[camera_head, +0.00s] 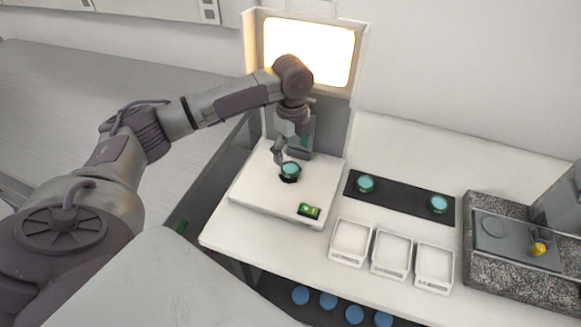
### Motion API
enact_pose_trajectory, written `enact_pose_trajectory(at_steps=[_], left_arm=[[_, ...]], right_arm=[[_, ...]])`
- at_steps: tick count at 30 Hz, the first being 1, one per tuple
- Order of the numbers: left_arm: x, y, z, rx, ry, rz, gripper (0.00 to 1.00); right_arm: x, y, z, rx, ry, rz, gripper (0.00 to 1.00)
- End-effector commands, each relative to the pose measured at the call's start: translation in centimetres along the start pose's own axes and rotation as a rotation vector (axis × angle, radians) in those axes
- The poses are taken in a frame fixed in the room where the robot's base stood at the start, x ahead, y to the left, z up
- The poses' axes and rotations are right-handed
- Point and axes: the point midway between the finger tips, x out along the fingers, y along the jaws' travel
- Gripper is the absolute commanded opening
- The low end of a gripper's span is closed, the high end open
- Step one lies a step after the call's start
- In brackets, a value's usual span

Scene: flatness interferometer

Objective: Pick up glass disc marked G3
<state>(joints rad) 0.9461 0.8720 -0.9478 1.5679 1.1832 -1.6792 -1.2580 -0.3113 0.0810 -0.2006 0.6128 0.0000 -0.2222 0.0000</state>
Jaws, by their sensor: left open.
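Three teal glass discs show in the head view. One disc (290,169) is on the white instrument base (250,190), on a dark round seat. A second disc (365,184) and a third disc (438,204) lie apart on a black mat (402,197) to the right. No G3 mark is readable on any of them. My left gripper (282,158) points down right at the disc on the instrument, with its fingers open. The gripper partly hides the back of that disc, and I cannot tell whether it touches. My right gripper is not in view.
A bright lit screen (308,50) stands behind the instrument. Three white labelled trays (350,242) stand in front of the mat. A speckled stone block (515,290) with a yellow knob (538,249) is at right. Blue discs (328,300) lie below.

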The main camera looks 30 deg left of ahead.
Motion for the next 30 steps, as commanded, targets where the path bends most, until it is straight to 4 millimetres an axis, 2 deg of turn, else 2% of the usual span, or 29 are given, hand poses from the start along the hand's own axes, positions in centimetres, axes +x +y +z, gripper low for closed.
enact_pose_trajectory(at_steps=[6,13,22,23,30], left_arm=[[1.7,0.3,0.1,-0.001,-0.001,0.005,0.81],[5.0,0.4,0.3,-0.001,-0.001,0.002,0.81],[5.7,0.4,0.3,0.0,-0.002,0.0,0.81],[5.7,0.4,0.3,0.0,-0.002,0.0,0.77],[5.6,0.4,0.3,0.0,-0.002,0.0,0.37]], right_arm=[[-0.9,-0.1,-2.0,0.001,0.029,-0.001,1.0],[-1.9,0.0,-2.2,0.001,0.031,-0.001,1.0],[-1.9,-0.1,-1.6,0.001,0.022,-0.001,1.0],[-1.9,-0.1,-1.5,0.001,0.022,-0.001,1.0],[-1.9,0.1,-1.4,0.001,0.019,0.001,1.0]])
